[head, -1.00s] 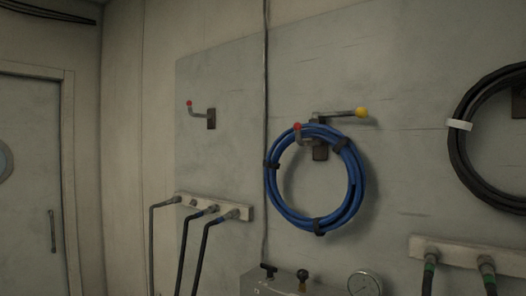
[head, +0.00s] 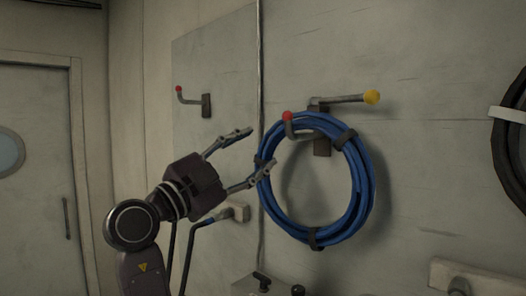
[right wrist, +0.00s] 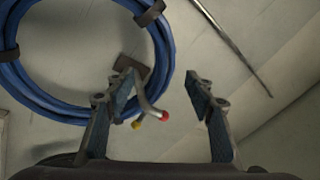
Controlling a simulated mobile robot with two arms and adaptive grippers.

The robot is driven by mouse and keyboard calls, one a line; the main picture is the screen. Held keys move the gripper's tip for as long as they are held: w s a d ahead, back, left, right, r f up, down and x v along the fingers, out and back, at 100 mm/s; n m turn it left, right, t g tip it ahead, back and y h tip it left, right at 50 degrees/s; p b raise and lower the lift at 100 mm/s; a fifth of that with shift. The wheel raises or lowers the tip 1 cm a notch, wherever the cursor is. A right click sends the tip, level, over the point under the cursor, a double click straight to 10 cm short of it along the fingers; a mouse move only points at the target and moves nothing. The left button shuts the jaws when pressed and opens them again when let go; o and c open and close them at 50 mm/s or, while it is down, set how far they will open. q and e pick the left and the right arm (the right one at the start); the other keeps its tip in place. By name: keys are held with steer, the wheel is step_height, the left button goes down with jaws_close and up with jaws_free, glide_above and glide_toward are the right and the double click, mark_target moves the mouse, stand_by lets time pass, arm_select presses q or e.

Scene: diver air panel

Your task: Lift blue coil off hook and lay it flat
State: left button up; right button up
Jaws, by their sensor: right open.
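The blue coil (head: 363,190), bound with black bands, hangs upright on a wall hook (head: 300,132) with a red ball tip. An arm with a yellow ball (head: 371,97) juts out above it to the right. My right gripper (head: 261,147) is open and empty at the coil's upper left. Its lower finger overlaps the coil's left edge in the head view; I cannot tell whether it touches. In the right wrist view the coil (right wrist: 80,103) is at upper left, and the red tip (right wrist: 163,115) shows between the open fingers. My left gripper is not in view.
An empty red-tipped hook (head: 207,106) is on the wall to the left. A black coil (head: 510,160) hangs at the right edge. A door (head: 38,180) is at far left.

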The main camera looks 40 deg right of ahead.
mark_target(275, 132)
steer(key=d+r+p, duration=0.1)
steer(key=p, duration=0.1)
steer(key=d+r+p, duration=0.1)
steer(key=d+p, duration=0.2)
steer(key=shift+w+d+r+p, duration=0.1)
steer(key=shift+w+r+p, duration=0.1)
steer(key=shift+r+p, duration=0.15)
steer(key=shift+b+x, duration=0.65)
steer(key=shift+x, duration=0.15)
steer(key=shift+d, duration=0.35)
steer(key=shift+w+d+r, duration=0.2)
steer(key=shift+d+r, duration=0.1)
steer(key=shift+d, duration=0.2)
steer(key=shift+d+r, duration=0.1)
steer(key=shift+d, duration=0.4)
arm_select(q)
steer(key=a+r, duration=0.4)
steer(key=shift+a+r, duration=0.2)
arm_select(e)
steer(key=shift+a, duration=0.1)
steer(key=shift+c, duration=0.5)
